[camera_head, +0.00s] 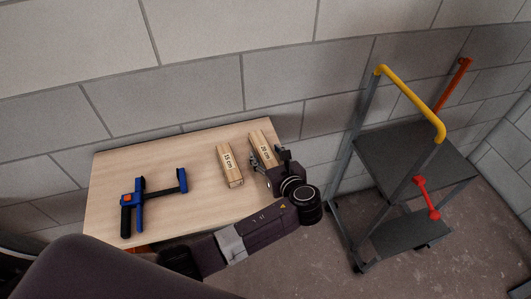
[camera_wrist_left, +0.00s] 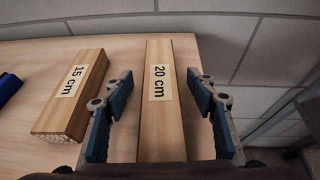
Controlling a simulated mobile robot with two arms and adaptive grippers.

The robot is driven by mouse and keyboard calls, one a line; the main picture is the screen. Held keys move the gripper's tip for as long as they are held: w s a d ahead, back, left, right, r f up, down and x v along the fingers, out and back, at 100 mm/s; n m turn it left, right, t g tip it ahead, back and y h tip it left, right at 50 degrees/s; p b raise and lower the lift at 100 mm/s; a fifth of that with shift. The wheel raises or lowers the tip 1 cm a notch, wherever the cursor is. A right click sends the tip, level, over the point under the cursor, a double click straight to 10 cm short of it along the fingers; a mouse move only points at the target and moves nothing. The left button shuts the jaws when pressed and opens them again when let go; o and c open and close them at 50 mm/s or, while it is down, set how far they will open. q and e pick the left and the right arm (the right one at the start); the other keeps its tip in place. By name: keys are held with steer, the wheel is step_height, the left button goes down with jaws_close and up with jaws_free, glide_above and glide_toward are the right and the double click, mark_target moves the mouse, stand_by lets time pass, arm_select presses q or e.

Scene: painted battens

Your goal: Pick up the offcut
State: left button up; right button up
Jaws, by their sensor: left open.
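Two wooden battens lie on the table. The one labelled "15 cm" (camera_head: 229,165) is on the left and also shows in the left wrist view (camera_wrist_left: 72,93). The one labelled "20 cm" (camera_head: 259,138) is to its right and runs lengthwise between my fingers in the left wrist view (camera_wrist_left: 161,120). No label reads "offcut". My left gripper (camera_head: 268,161) is open, with one finger on each side of the 20 cm batten and gaps to both sides (camera_wrist_left: 161,92). In the head view it hides the batten's near end. My right gripper is not in view.
The pale wooden table (camera_head: 180,205) stands against a grey block wall. A blue and black clamp (camera_head: 140,205) lies on its left part. A grey trolley (camera_head: 405,155) with a yellow handle stands to the right of the table. Bare tabletop lies between clamp and battens.

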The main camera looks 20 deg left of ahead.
arm_select(q)
steer(key=shift+x, duration=0.8)
steer(key=shift+c, duration=0.4)
steer(key=c, duration=1.2)
steer(key=shift+c, duration=0.2)
